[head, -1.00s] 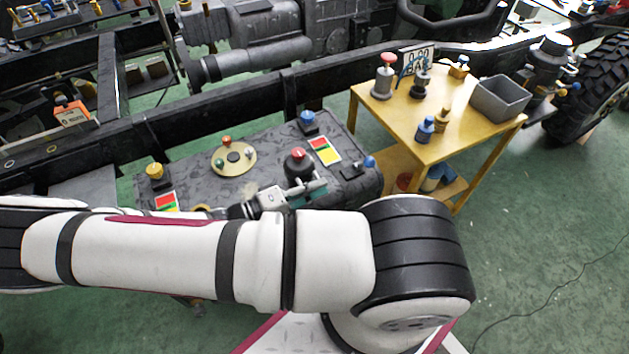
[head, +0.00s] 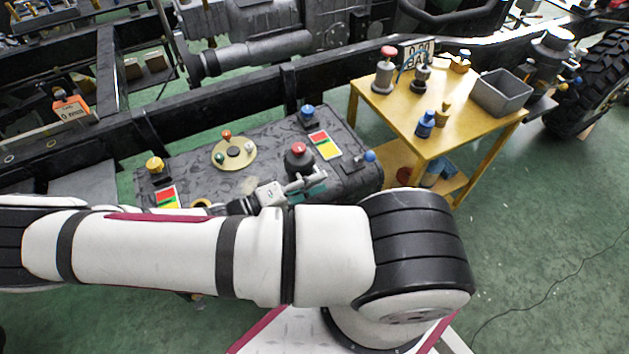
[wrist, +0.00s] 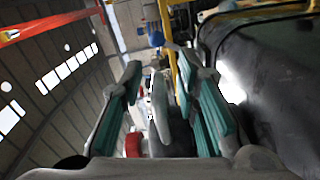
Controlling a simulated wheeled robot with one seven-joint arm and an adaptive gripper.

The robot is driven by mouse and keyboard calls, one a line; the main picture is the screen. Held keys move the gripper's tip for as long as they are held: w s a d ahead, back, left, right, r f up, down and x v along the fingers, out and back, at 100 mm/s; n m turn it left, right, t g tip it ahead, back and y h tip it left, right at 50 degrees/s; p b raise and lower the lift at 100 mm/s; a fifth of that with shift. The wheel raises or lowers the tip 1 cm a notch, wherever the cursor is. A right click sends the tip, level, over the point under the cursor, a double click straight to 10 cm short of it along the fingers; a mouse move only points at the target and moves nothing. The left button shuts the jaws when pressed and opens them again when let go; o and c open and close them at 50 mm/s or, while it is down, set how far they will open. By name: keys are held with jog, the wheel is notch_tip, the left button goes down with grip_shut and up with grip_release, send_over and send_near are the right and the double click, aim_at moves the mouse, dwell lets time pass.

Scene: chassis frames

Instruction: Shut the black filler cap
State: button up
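On the dark grey tank (head: 200,182) in the head view stands a round black fitting with a red top (head: 299,158). It is the likeliest black filler cap, but its lid position is not clear. My gripper (head: 308,186) is low over the tank, just in front of this fitting. In the wrist view my gripper (wrist: 165,105) has its teal-padded fingers apart. A thin grey upright piece (wrist: 158,108) stands between them, and a red part (wrist: 133,145) shows beside the left finger. I cannot tell whether a finger touches either. My arm hides part of the tank's front.
The tank also bears a yellow cap (head: 154,164), a brass disc with small knobs (head: 234,152), a blue cap (head: 307,113) and coloured labels (head: 325,145). A yellow table (head: 390,110) with several fittings and a grey bin (head: 502,93) stands to the right. Open green floor lies at right.

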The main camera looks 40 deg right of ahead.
jog(key=v, duration=0.6)
jog(key=shift+w+a, duration=0.15)
jog(key=shift+a, duration=0.5)
jog(key=s+a+r+n+y+p, duration=0.1)
jog(key=s+a+r+y+p, duration=0.15)
jog(key=r+y, duration=0.7)
jog(key=s+a+r+n+y+p, duration=0.15)
jog(key=a+r+y+p, duration=0.25)
jog(key=r, duration=1)
jog(key=s+r+n+t+y+p, duration=0.1)
jog(key=s+r+t, duration=0.3)
jog(key=r, duration=0.6)
jog(key=s+r+n+t+y+p, duration=0.2)
jog(key=s+r, duration=0.5)
jog(key=r, duration=0.4)
jog(key=d+t+y+p, duration=0.1)
jog(key=t+p, duration=0.1)
jog(key=t, duration=0.1)
jog(key=shift+s, duration=0.3)
